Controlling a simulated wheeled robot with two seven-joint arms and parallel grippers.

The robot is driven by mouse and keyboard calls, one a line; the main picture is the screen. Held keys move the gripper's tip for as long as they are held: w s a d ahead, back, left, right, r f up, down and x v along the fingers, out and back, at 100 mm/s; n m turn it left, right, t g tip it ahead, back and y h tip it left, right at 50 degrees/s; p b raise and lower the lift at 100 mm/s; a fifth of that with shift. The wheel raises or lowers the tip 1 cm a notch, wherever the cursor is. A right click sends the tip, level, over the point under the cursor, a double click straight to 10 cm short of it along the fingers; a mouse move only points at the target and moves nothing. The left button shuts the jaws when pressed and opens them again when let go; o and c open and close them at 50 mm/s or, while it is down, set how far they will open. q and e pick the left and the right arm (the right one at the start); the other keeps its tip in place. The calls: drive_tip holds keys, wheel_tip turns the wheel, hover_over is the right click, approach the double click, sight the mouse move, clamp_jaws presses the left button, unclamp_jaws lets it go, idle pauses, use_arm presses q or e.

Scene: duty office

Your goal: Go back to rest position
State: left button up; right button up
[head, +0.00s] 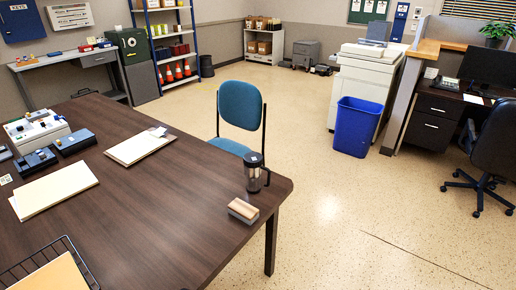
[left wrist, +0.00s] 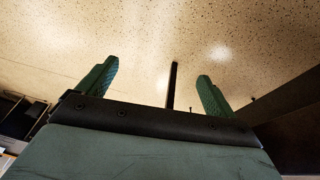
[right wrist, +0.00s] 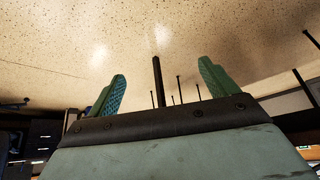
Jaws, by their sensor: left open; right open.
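My left gripper (left wrist: 157,85) shows in the left wrist view with its two green fingers spread and nothing between them. Beyond it is speckled floor with a dark upright post. My right gripper (right wrist: 160,88) shows in the right wrist view, also with its fingers apart and empty. Beyond it are floor and several thin dark legs. Neither gripper nor arm shows in the head view.
A dark wooden table (head: 150,200) fills the lower left, bearing a french press (head: 256,174), a wooden-topped block (head: 243,210), folders (head: 140,147) and a wire tray (head: 62,250). A blue chair (head: 240,105) stands behind it. A blue bin (head: 357,127) stands right. Floor between is clear.

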use_arm(q)
drive_tip(key=s+a+f+n+y, duration=0.1)
drive_tip(key=s+a+f, duration=0.3)
drive_tip(key=s+f, duration=0.3)
drive_tip(key=s+a+f+n+y, duration=0.15)
drive_tip(key=s+a+f, duration=0.3)
drive_tip(key=s, duration=0.45)
drive_tip(key=s+a+f+n, duration=0.1)
drive_tip(key=s+a+f, duration=0.1)
drive_tip(key=s, duration=0.8)
drive_tip(key=s+a+f+g, duration=0.1)
drive_tip(key=s+a+f, duration=0.2)
drive_tip(key=s, duration=0.7)
drive_tip(key=shift+f+n+b, duration=0.3)
drive_tip(key=shift+n+b, duration=0.05)
use_arm(e)
drive_tip(key=s+d+f+g+h, duration=0.1)
drive_tip(key=s+d+f+g, duration=0.1)
drive_tip(key=s+f, duration=0.3)
drive_tip(key=s+d+f+m+g+h, duration=0.1)
drive_tip(key=s+f, duration=0.4)
drive_tip(key=s, duration=0.7)
drive_tip(key=shift+s+d+f+g, duration=0.25)
drive_tip(key=shift+s+d+g, duration=0.1)
drive_tip(key=shift+d+g, duration=0.45)
use_arm(q)
drive_tip(key=shift+s, duration=0.1)
